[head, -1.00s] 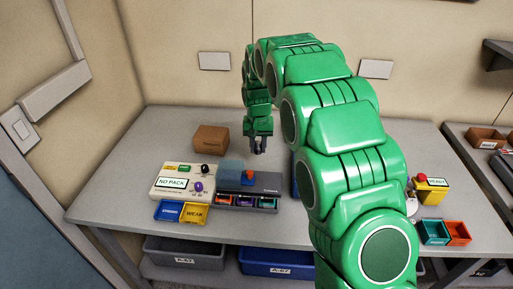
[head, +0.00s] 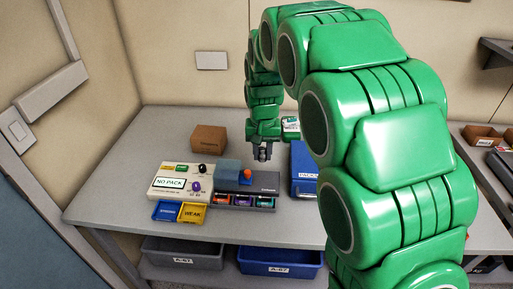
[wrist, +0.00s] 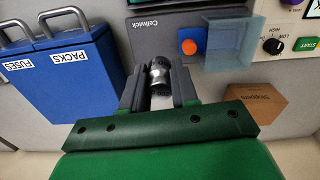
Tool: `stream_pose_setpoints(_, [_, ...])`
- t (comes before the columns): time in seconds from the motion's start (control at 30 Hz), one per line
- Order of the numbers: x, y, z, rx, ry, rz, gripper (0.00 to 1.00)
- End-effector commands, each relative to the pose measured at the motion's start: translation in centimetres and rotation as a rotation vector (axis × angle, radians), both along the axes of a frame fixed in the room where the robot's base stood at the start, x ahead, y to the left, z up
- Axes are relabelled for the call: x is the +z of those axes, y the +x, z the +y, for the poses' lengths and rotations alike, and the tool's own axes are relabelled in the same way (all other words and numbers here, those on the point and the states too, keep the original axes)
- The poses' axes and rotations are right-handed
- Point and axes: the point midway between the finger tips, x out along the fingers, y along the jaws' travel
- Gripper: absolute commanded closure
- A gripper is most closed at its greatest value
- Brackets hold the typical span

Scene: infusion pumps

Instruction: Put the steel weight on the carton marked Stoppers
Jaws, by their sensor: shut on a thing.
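The steel weight (wrist: 159,75), a small silver cylinder with dark ends, is between the fingers of my gripper (wrist: 159,92) in the wrist view. My gripper (head: 263,154) is shut on it, above the table behind the grey Cellwick unit. The weight is too small to make out clearly in the head view. The brown carton (head: 209,138) stands at the back left of the table, to the left of my gripper and apart from it. In the wrist view the carton (wrist: 257,103) is at the right, with Stoppers lettering on its top.
The Cellwick unit (head: 262,183) has a blue-grey translucent block (head: 228,172) and an orange button (head: 247,174). Left of it is the NO PACK panel (head: 170,182). A blue container (head: 304,172) marked PACKS and FUSES stands right.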

Motion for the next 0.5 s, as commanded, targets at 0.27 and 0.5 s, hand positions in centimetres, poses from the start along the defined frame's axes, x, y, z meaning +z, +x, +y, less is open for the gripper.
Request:
stream_pose_setpoints(0.27, [1.7, 1.3, 2.4, 0.04, -0.001, -0.004, 1.0])
stream_pose_setpoints(0.5, [4.6, 3.1, 6.9, 0.12, 0.0, -0.008, 1.0])
